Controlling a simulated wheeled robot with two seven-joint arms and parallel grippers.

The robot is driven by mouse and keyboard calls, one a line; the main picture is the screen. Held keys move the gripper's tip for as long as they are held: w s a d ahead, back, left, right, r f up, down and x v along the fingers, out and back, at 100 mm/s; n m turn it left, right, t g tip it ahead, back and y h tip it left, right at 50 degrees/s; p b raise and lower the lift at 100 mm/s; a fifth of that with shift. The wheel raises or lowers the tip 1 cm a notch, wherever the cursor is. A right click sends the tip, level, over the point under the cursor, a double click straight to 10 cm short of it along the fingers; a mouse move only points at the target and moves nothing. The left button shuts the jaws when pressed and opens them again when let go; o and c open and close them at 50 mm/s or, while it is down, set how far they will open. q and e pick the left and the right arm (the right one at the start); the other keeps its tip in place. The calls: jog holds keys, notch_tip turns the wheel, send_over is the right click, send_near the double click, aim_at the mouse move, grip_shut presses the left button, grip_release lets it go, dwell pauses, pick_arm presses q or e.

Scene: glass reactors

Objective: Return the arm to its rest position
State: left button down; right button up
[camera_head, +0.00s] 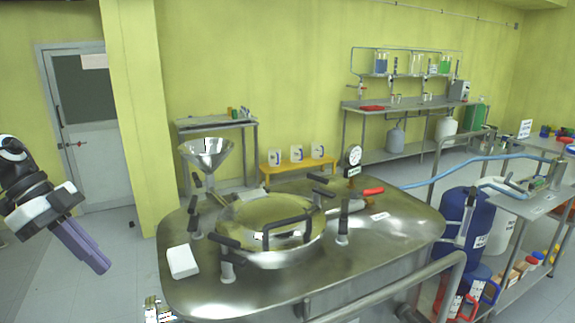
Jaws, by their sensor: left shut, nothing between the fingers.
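My left gripper (88,252) hangs at the left edge of the head view, over the grey floor and left of the reactor. Its purple fingers point down and to the right. They are closed together with nothing between them, and it touches nothing.
A steel funnel (206,153) stands above the reactor's back left. A white block (182,261) lies on its left edge. A pressure gauge (354,156) and red-handled valve (372,191) rise at the back. A blue drum (465,225) stands at right. Open floor lies left, before a door (95,130).

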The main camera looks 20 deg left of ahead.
pick_arm(q)
jog(key=s+d+f+n+t+h, duration=0.25)
jog(key=d+f+h, duration=0.2)
jog(key=f, duration=0.35)
jog(key=s+d+f+n+t+h, duration=0.1)
jog(key=s+d+f+n+h, duration=0.15)
jog(key=d+f, duration=0.4)
jog(key=s+d+f+n+t+h, duration=0.2)
jog(key=d+f+n+t+h, duration=0.35)
jog(key=d, duration=0.75)
jog(key=w+a+f+t+y, duration=0.1)
jog(key=w+f+t+y, duration=0.1)
jog(key=f+y, duration=0.3)
jog(key=w+a+f+t+y, duration=0.2)
jog(key=w+f+y, duration=0.1)
jog(key=y, duration=0.4)
jog(key=s+f+m+g+y, duration=0.4)
jog(key=s+f+g+y, duration=0.25)
jog(key=s+f, duration=0.5)
jog(key=d+n+h, duration=0.2)
jog(key=d+n, duration=0.2)
jog(key=d, duration=0.8)
jog(key=shift+w+r, duration=0.2)
jog(key=shift+r, duration=0.1)
